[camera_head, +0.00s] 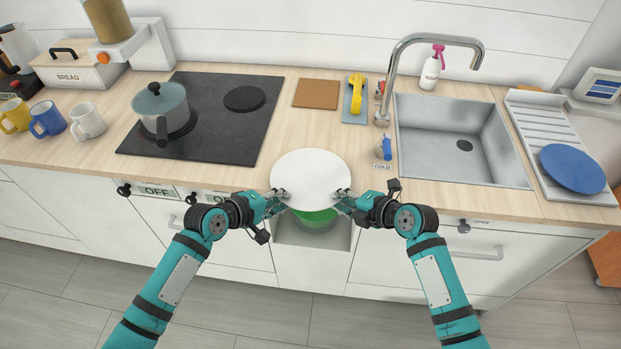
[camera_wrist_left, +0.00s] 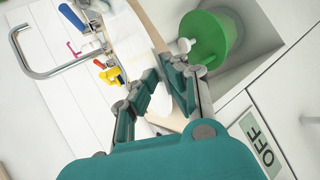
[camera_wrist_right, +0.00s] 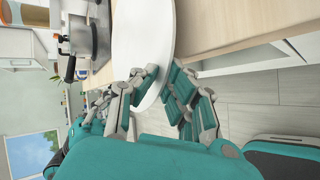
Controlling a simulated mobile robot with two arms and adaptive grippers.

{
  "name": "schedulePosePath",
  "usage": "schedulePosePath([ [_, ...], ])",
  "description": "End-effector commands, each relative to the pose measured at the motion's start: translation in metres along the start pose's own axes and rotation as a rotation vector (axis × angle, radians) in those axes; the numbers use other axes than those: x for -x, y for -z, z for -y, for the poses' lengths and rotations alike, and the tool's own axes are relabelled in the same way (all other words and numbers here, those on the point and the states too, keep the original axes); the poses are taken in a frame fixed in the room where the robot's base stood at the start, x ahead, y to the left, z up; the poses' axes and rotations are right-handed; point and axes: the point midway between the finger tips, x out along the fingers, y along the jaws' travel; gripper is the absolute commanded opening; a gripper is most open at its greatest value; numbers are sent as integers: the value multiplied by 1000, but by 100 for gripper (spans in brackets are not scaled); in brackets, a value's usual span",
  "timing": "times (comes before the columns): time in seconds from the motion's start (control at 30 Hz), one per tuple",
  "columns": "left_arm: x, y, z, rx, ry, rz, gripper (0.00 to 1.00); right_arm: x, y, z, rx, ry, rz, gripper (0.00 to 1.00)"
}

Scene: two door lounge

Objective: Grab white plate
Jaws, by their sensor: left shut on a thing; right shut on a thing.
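The round white plate (camera_head: 310,176) is at the front edge of the wooden counter in the head view, between my two grippers. My left gripper (camera_head: 279,195) is shut on the plate's left rim. My right gripper (camera_head: 343,194) is shut on its right rim. In the right wrist view the plate (camera_wrist_right: 142,45) shows as a large white disc with its edge between the fingers. In the left wrist view the plate (camera_wrist_left: 161,101) shows as a white edge between the fingers. Whether the plate touches the counter cannot be told.
A green bin (camera_head: 316,215) stands in an open recess below the plate. The sink (camera_head: 460,140) and a blue plate (camera_head: 572,168) are at the right. A pot (camera_head: 163,110) sits on the black hob (camera_head: 215,125) at the left. Counter behind the plate is clear.

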Motion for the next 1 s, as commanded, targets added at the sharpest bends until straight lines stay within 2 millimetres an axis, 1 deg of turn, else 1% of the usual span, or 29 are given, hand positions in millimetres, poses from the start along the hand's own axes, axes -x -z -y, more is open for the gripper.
schedulePosePath([
  [0.17, 0, 0, 2, -1, 3, 0, 0, 0, 0, 1, -1, 1, 0, 0],
  [0.37, 2, 1, -2, -2, 2, -1, 0, 2, 0, -3, 0, -1, 1, 0],
  [0.47, 5, 1, -8, -2, 2, -1, 0, 6, -1, -9, 0, -1, 1, 0],
  [0.8, 24, 1, -38, -2, 2, -2, 0, 24, -1, -39, 0, -2, 2, 0],
  [0.9, 27, 1, -42, -2, 2, -2, 0, 27, -1, -44, 0, -2, 2, 0],
  [1.0, 27, 1, -43, -2, 2, -3, 0, 27, -1, -44, 0, -2, 2, 0],
])
